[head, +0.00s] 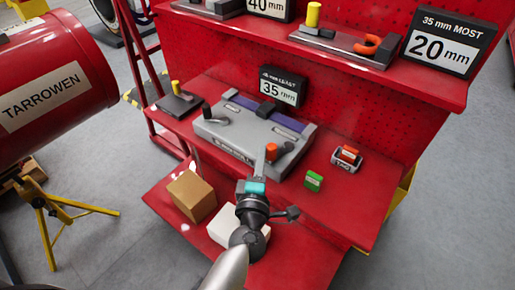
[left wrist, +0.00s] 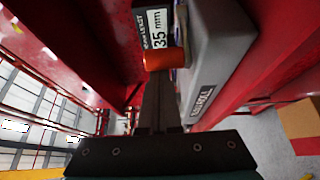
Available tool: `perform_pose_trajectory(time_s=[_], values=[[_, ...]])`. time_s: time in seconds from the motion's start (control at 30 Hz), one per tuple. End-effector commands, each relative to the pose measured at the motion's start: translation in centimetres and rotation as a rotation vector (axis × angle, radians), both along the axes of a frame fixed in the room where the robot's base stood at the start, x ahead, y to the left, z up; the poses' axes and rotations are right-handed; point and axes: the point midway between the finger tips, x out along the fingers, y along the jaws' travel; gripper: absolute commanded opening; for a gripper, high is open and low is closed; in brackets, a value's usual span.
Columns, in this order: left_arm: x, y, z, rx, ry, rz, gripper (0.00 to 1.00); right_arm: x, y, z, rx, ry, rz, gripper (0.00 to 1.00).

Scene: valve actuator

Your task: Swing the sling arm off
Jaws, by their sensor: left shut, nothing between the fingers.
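A grey unit (head: 240,135) lies on the middle red shelf, with a dark blue strip along its back. A lever with a dark knob (head: 211,111) stands at its left end. An orange-red knob (head: 288,150) is at its right front. I cannot tell which part is the sling arm. In the left wrist view the shut fingers (left wrist: 159,95) point at the orange-red knob (left wrist: 163,60); contact is unclear. The grey unit's side (left wrist: 215,60) shows to the right.
A "35 mm" sign (head: 279,86) stands behind the unit. A green block (head: 314,181) and a small grey-and-orange item (head: 346,159) lie to its right. A cardboard box (head: 192,196) and a white box (head: 222,229) sit on the lower shelf. A red drum (head: 50,85) is at left.

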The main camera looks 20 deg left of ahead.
Motion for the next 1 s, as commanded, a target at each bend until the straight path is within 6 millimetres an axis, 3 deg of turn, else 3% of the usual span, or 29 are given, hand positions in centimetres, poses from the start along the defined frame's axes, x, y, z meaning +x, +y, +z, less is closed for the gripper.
perform_pose_trajectory(time_s=[0.3,1.0], values=[[-0.40,-1.05,0.04,0.001,-0.001,-0.012,0.00,0.02,0.02,0.29,0.000,0.000,0.000,0.00],[-0.14,-0.73,0.02,0.002,0.000,-0.010,0.00,0.06,-0.04,0.50,-0.001,-0.001,0.001,0.00]])
